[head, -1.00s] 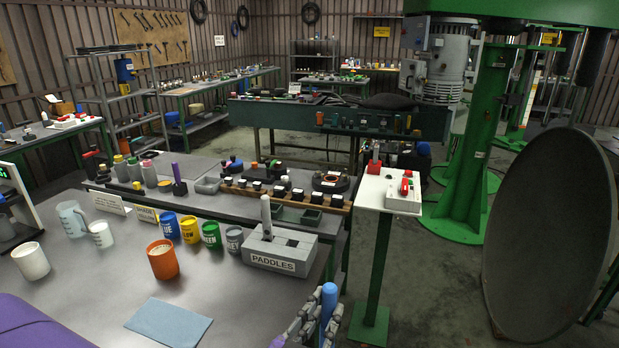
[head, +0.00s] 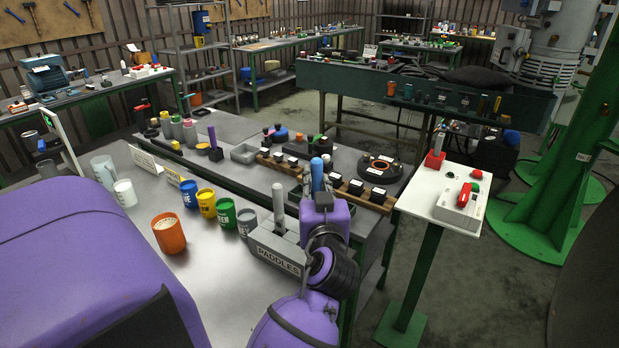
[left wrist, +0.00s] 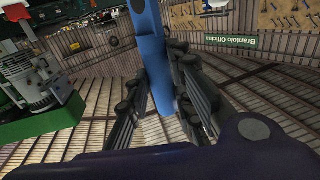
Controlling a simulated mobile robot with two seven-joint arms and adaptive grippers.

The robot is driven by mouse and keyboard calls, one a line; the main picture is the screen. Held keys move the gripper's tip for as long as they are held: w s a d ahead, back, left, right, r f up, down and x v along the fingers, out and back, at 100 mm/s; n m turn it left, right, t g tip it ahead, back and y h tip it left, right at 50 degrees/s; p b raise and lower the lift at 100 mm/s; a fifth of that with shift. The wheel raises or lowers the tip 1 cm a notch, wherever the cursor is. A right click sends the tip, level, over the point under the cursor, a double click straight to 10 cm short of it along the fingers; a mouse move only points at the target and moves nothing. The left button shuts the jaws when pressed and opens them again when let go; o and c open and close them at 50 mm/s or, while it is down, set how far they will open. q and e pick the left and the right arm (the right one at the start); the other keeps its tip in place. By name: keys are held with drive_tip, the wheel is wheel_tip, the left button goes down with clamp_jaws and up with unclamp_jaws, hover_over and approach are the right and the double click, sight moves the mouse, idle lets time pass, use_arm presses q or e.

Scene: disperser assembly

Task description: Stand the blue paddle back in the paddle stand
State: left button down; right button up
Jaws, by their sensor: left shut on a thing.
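The blue paddle (head: 317,174) is held in my left gripper (head: 319,187). Its blue upper end sticks up above the fingers in the head view; its lower part is hidden by my wrist. In the left wrist view the blue paddle (left wrist: 150,50) runs between the two dark fingers of the left gripper (left wrist: 160,88), which are shut on it. The grey paddle stand (head: 262,243), lettered PADDLES, sits on the near table, left of my wrist and partly covered by it. A grey paddle (head: 279,205) stands upright in it. My right gripper is not in view.
Blue, yellow, green and grey cups (head: 207,203) stand in a row left of the stand, with an orange cup (head: 168,233) nearer. A wooden block rack (head: 347,187) lies behind my gripper. A white control stand (head: 427,193) is to the right.

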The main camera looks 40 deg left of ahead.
use_arm(q)
drive_tip(key=a+f+n+g+y+b, duration=0.1)
drive_tip(key=a+f+g+b, duration=0.1)
drive_tip(key=f+b, duration=0.5)
wheel_tip(320, 180, down, 4)
drive_tip(key=shift+s+a+r+n+y, duration=0.15)
drive_tip(key=shift+s+a+n+y, duration=0.15)
drive_tip(key=shift+a, duration=0.2)
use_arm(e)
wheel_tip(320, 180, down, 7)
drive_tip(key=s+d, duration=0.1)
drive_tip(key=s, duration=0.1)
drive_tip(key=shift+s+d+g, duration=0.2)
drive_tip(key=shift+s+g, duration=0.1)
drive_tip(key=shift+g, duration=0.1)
use_arm(q)
drive_tip(key=c, duration=1.5)
unclamp_jaws()
drive_tip(key=shift+o, duration=0.2)
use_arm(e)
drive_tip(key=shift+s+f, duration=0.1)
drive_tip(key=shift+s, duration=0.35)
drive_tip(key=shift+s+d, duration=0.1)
